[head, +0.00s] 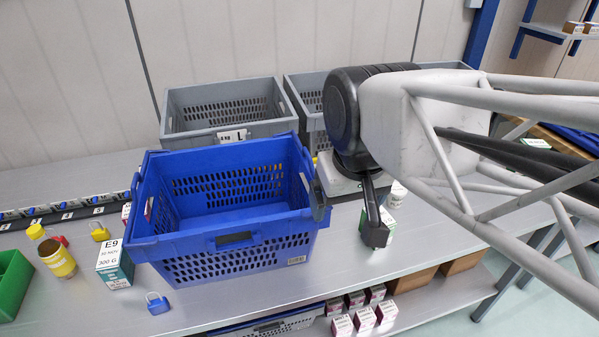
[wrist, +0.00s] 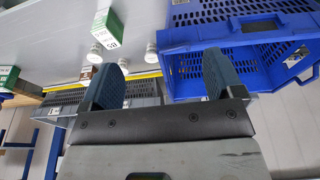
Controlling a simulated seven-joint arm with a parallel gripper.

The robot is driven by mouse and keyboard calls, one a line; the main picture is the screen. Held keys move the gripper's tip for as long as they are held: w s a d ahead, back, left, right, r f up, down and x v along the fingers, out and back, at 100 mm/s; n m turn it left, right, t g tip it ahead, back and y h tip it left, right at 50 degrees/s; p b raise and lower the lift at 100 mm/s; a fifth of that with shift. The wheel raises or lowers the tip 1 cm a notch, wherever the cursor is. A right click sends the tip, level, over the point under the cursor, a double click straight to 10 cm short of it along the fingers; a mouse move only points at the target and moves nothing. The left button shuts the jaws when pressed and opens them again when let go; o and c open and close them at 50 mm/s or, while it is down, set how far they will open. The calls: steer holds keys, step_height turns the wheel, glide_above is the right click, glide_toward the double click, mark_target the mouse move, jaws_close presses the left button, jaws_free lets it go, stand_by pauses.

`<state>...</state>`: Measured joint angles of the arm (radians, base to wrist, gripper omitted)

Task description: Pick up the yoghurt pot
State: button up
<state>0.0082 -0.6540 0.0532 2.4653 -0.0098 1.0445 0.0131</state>
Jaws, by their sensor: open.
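A small white pot (head: 397,194), probably the yoghurt pot, stands on the grey bench just right of my gripper in the head view, partly hidden by my arm. In the wrist view two white round-topped items show: one (wrist: 151,52) between my fingers and one (wrist: 96,54) beside the left finger. I cannot tell for sure which is the yoghurt pot. My gripper (head: 348,212) is open and empty, fingers spread, at the right side of the blue crate. In the wrist view my gripper (wrist: 160,76) has nothing between its pads.
The blue crate (head: 235,239) stands close left of my gripper. Grey totes (head: 228,130) stand behind. A green-and-white box (head: 388,222) is near my fingers. The front right bench is clear.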

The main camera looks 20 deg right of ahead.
steer(key=w+d+n+g, duration=0.1)
steer(key=w+d+n, duration=0.2)
steer(key=w+n, duration=0.55)
steer(key=w+d+n+g, duration=0.1)
steer(key=w+d+n, duration=0.3)
steer(key=w, duration=0.8)
steer(key=w+d+n+g, duration=0.1)
steer(key=w+d+n, duration=0.1)
steer(key=w+n, duration=0.7)
steer(key=shift+m, duration=0.85)
steer(key=f, duration=0.7)
steer(key=w+f, duration=0.1)
steer(key=f, duration=0.6)
steer(key=w+f, duration=0.1)
steer(key=f, duration=0.5)
steer(key=shift+a+f, duration=0.15)
steer(key=shift+f, duration=0.25)
steer(key=shift+f, duration=1.3)
steer(key=shift+f, duration=2.6)
